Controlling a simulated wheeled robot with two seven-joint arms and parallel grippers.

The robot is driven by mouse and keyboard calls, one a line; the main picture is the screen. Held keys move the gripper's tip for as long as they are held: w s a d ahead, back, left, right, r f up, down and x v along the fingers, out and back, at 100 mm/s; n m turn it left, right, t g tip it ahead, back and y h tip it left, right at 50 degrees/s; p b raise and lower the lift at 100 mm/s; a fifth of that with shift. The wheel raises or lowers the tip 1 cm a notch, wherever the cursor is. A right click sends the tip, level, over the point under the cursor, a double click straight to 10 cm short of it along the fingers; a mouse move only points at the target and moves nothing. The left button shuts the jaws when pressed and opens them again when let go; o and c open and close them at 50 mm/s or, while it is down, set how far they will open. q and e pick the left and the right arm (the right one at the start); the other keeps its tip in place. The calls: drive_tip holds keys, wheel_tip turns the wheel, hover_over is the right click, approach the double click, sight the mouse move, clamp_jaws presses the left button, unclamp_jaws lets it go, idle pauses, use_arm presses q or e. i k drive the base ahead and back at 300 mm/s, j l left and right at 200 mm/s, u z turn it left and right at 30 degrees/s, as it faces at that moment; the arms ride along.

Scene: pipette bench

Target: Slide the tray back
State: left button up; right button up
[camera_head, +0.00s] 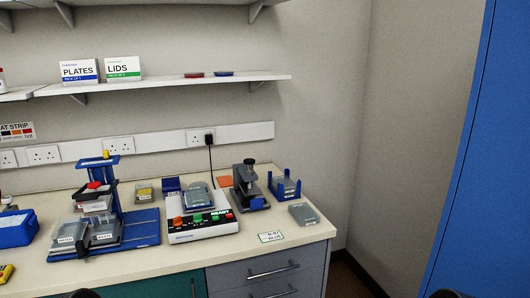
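A blue stand (114,195) with a flat blue base (145,233) sits on the left part of the bench, its column upright. Grey labelled plates (72,232) (103,230) lie on a carrier in front of the column, which seems to be the tray. A small dark knob or handle (82,249) shows at the carrier's front edge. A red-topped part (95,186) is on the stand above the plates. How far the carrier sits along the base is too small to tell. Neither gripper shows; only dark rounded bits of my own body touch the bottom edge.
Right of the stand, a white device (202,229) with coloured buttons carries a plate. Beyond it stand a grey press (249,188), a blue holder (285,188) and a loose plate (304,214). A blue bin (14,232) is at left. Bare bench shows along the front.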

sight(82, 247)
drive_tip(key=j+u, duration=0.1)
drive_tip(key=u, duration=0.3)
drive_tip(key=k+j+u, duration=0.1)
drive_tip(key=u, duration=0.25)
drive_tip(key=j+u, duration=0.1)
drive_tip(key=u, duration=0.3)
